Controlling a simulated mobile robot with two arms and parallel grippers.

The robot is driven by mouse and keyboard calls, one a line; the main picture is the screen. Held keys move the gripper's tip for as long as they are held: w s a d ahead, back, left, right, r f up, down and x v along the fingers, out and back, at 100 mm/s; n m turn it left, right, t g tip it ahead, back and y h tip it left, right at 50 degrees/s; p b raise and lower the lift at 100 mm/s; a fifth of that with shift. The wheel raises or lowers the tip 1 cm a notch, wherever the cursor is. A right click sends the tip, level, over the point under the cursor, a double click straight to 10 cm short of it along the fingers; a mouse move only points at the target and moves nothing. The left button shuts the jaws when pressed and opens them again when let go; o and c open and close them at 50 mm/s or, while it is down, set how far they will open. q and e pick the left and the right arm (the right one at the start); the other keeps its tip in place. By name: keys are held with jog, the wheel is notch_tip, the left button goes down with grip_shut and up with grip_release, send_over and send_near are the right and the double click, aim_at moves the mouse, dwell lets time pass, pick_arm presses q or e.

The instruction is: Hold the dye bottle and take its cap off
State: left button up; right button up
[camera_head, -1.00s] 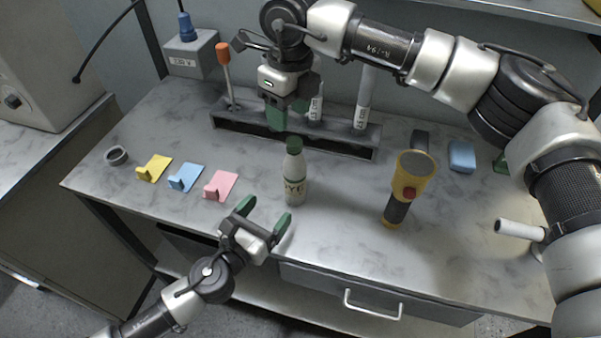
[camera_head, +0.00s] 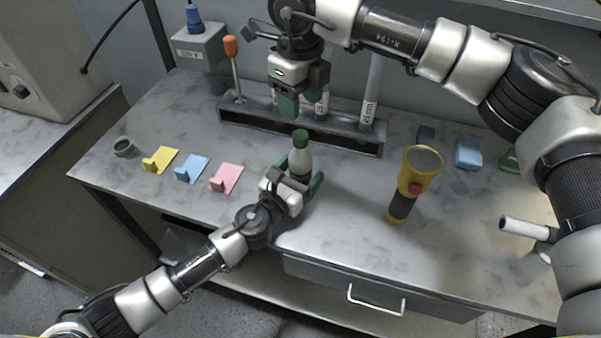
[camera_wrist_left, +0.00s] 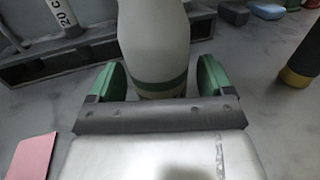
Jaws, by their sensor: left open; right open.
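The dye bottle (camera_head: 300,158) is white with a green cap (camera_head: 300,137) and stands upright on the table. My left gripper (camera_head: 300,174) is around its lower part, open, with one green finger on each side. In the left wrist view the bottle (camera_wrist_left: 153,45) stands between the fingers (camera_wrist_left: 157,80), with a visible gap to the right finger; contact on the left side is unclear. My right gripper (camera_head: 299,104) is open and empty, pointing down behind and above the cap, in front of the rack. Its fingers overlap in the head view.
A dark rack (camera_head: 340,138) with tubes and an orange-handled tool stands behind the bottle. A yellow flashlight (camera_head: 412,185) is at the right.

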aim_at(300, 134)
pick_arm(q)
grip_shut()
pick_arm(e)
jog(key=m, duration=2.7)
jog(key=shift+f, duration=4)
jog(key=shift+c, duration=0.3)
